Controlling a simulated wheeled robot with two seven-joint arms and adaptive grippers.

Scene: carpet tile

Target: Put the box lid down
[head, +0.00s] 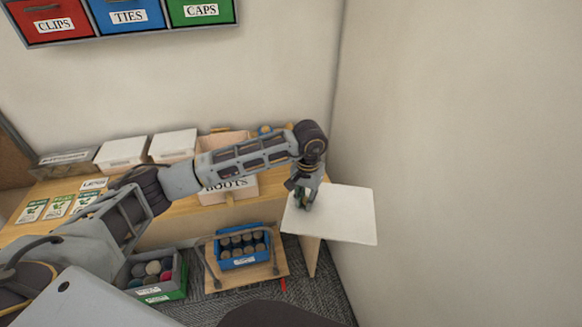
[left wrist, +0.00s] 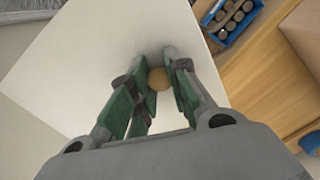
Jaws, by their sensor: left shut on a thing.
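The box lid (head: 350,213) is a flat white square panel at the right end of the shelf, near the corner wall. In the left wrist view, the lid (left wrist: 65,70) fills much of the left and middle, with a round brown knob (left wrist: 159,79) on it. My left gripper (head: 304,203) is above the lid, its fingers (left wrist: 161,88) shut around the knob. The lid appears held past the shelf's front right. A cardboard box labelled BOOTS (head: 230,187) stands on the shelf behind my left arm, which hides part of it. My right gripper is not in view.
White boxes (head: 122,152) and cards (head: 57,207) are on the wooden shelf (head: 180,208). Below are a blue crate of round items (head: 243,262) on a wooden dolly and a grey-green bin (head: 158,290). Walls close the back and right. Wall bins (head: 130,17) hang above.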

